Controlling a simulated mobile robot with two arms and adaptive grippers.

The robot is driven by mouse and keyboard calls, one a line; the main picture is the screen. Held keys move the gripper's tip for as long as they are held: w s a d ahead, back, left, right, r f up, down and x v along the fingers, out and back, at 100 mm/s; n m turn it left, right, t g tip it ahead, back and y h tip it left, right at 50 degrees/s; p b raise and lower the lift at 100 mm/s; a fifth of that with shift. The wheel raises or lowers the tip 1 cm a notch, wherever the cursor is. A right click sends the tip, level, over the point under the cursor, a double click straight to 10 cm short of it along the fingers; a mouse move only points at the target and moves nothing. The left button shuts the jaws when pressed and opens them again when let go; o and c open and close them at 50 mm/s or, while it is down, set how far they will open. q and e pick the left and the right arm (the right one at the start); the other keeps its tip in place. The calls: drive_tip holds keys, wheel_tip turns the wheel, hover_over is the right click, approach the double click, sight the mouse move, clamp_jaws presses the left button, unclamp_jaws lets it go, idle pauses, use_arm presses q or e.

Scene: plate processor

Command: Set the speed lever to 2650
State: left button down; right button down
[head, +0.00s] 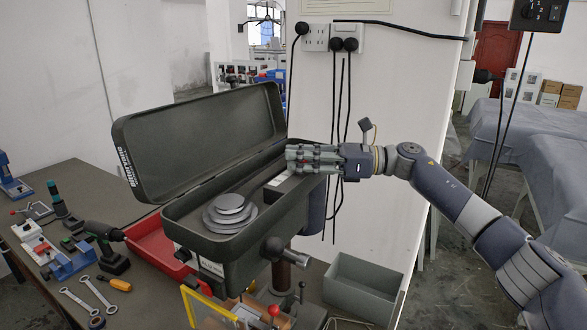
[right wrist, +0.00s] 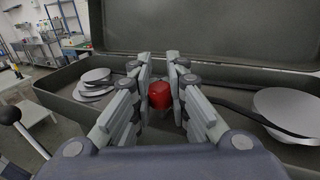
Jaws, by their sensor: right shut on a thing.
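My right gripper (head: 290,158) reaches in from the right to the right end of the open pulley box (head: 195,238). In the right wrist view, a red knob (right wrist: 160,95) sits between the fingertips (right wrist: 160,88), which are shut on it. The knob looks like the end of the speed lever; its shaft is hidden behind the fingers. No speed number is readable in either view. My left gripper is not in view.
The box lid (head: 200,140) stands open behind. A stepped pulley (head: 230,204) lies in the box's front part, and another pulley (right wrist: 288,108) shows in the right wrist view. Tools, including a drill (head: 106,240), lie on the table at left. A grey bin (head: 362,290) stands below.

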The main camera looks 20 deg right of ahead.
drive_tip(key=shift+w+d+f, duration=0.1)
drive_tip(key=shift+w+d, duration=0.2)
drive_tip(key=shift+d+r, duration=0.1)
drive_tip(key=shift+r, duration=0.1)
drive_tip(key=c, duration=1.5)
unclamp_jaws()
drive_tip(key=shift+d, duration=0.15)
drive_tip(key=shift+s+d, duration=0.15)
drive_tip(key=shift+d, duration=0.25)
drive_tip(key=shift+a+f, duration=0.1)
drive_tip(key=shift+a, duration=0.05)
drive_tip(key=shift+s+d, duration=0.1)
drive_tip(key=shift+d, duration=0.35)
drive_tip(key=v, duration=1.1)
drive_tip(key=shift+d, duration=0.2)
